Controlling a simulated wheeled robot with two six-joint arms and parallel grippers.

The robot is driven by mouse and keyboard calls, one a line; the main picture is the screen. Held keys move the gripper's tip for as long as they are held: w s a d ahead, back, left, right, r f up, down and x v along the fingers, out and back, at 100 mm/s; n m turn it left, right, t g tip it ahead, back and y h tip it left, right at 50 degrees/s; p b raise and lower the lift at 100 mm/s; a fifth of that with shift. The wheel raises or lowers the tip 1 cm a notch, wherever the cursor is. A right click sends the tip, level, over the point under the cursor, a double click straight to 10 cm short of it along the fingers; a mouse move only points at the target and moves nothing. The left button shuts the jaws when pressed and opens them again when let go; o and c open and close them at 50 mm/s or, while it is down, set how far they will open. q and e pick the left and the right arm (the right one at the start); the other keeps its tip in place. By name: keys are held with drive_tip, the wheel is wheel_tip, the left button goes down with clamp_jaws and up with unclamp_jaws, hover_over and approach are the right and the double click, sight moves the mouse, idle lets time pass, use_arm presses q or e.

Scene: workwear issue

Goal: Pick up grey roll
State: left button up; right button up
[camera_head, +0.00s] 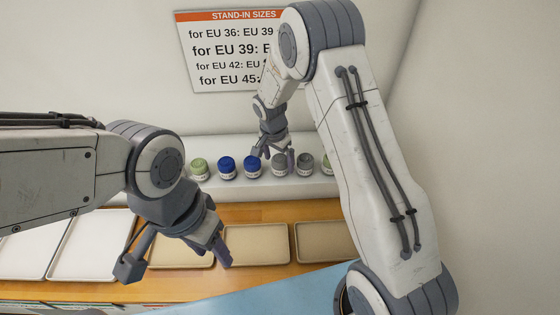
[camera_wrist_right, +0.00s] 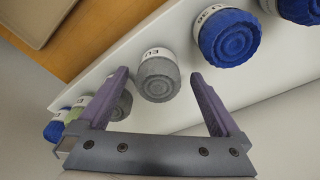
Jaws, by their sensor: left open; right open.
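Two grey rolls stand side by side on the white ledge. The one nearer the blue rolls (camera_head: 279,165) also shows in the right wrist view (camera_wrist_right: 158,80), between the spread fingers of my right gripper (camera_wrist_right: 158,76). The other grey roll (camera_head: 305,164) is partly behind a finger in the wrist view (camera_wrist_right: 120,104). My right gripper (camera_head: 274,158) is open and empty at the row in the head view; I cannot tell whether its fingers touch the roll. My left gripper (camera_head: 176,262) is open and empty above the trays.
Blue rolls (camera_head: 227,168) and a green roll (camera_head: 199,168) stand left of the grey ones; another green roll (camera_head: 328,165) is at the right. Trays (camera_head: 257,229) line the wooden counter (camera_head: 220,212) in front. A size sign (camera_head: 225,50) hangs on the wall.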

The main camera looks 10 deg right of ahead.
drive_tip(key=shift+w+d+f, duration=0.1)
drive_tip(key=shift+d+f, duration=0.1)
drive_tip(key=shift+f, duration=1)
drive_tip(key=c, duration=1.5)
drive_tip(key=shift+o, duration=0.2)
drive_tip(key=shift+r, duration=0.1)
